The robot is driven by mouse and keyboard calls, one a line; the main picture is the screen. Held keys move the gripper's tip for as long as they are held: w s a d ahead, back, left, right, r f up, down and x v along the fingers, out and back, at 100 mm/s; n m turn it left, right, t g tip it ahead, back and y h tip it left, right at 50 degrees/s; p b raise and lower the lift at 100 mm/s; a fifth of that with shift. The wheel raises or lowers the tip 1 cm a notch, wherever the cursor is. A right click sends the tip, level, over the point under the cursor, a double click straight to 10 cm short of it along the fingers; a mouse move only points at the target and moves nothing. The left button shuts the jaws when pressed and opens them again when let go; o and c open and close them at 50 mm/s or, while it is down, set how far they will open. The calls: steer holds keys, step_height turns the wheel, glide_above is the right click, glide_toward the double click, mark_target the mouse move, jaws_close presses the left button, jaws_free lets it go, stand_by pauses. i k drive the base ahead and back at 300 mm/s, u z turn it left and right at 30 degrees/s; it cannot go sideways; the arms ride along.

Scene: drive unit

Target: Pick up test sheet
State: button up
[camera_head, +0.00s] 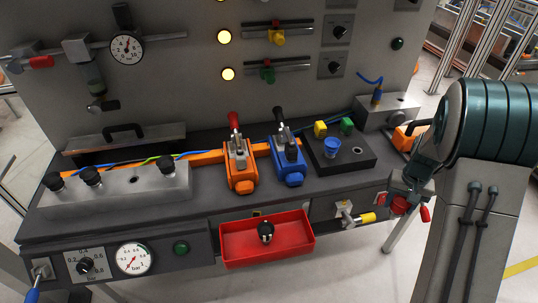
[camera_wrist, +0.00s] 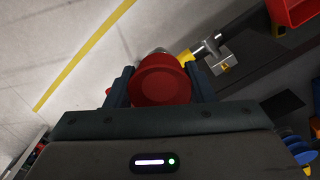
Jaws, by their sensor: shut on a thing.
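I cannot make out a test sheet in either view. My gripper (camera_head: 408,192) is at the bench's right front end, partly hidden by my arm. In the wrist view my gripper (camera_wrist: 158,88) is shut on a red round part (camera_wrist: 160,82), which sits between the two fingers. In the head view the red part (camera_head: 400,206) shows low beside the fingers. I cannot tell whether it is loose or fixed to something.
A red tray (camera_head: 235,257) with a black knob-like part (camera_head: 266,231) is at the bench front. A yellow-handled valve (camera_head: 362,219) juts out left of my gripper. Orange (camera_head: 240,180) and blue (camera_head: 287,172) clamps stand on the bench (camera_head: 210,199). Floor on the right is open.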

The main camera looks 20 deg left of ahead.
mark_target(129, 134)
steer(key=z, duration=1.75)
steer(key=i, duration=1.2)
steer(key=u, duration=4.2)
steer(key=i, duration=1)
